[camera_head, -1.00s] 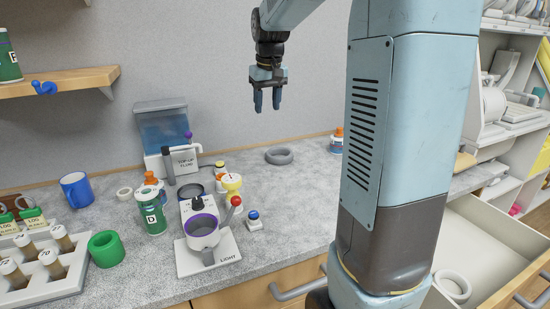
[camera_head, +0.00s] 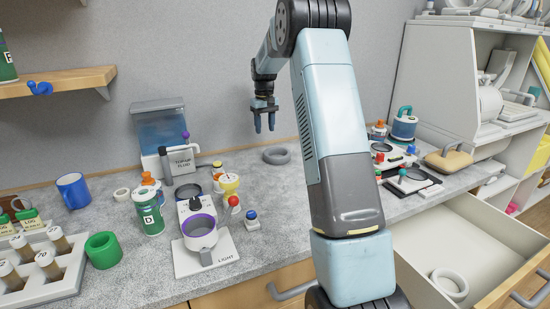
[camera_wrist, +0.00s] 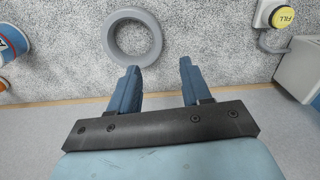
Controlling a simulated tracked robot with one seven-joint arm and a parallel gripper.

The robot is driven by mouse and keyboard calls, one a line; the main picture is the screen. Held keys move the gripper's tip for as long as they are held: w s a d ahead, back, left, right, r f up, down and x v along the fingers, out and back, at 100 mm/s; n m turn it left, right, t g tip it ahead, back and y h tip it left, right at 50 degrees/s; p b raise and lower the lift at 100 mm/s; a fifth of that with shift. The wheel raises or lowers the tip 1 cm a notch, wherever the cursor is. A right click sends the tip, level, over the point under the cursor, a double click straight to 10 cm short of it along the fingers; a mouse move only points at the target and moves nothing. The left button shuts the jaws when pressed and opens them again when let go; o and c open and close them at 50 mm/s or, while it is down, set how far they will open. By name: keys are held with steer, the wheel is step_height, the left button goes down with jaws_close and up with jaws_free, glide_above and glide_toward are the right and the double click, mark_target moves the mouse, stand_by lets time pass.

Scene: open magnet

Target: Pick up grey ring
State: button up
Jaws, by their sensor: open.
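The grey ring (camera_head: 277,155) lies flat on the speckled counter near the back wall. In the wrist view the grey ring (camera_wrist: 133,15) shows near the top, just beyond my left fingertip. My gripper (camera_head: 264,128) hangs above the counter with its fingers pointing down, above and slightly left of the ring. In the wrist view my gripper (camera_wrist: 158,72) is open, with a clear gap and nothing between its fingers. The ring is apart from the fingers.
A fluid dispenser (camera_head: 165,132) and a yellow-topped item (camera_head: 229,184) stand left of the ring. A white ring (camera_head: 450,283) lies in the open drawer (camera_head: 478,239) at right. The counter around the grey ring is clear.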

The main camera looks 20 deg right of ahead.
glide_above(267, 154)
steer(key=f, duration=0.7)
steer(key=shift+a, duration=0.35)
steer(key=shift+s+d+f, duration=0.1)
steer(key=shift+f, duration=1.25)
steer(key=shift+s+d+f, duration=0.1)
steer(key=shift+f, duration=1.25)
steer(key=shift+c, duration=0.3)
jaws_close()
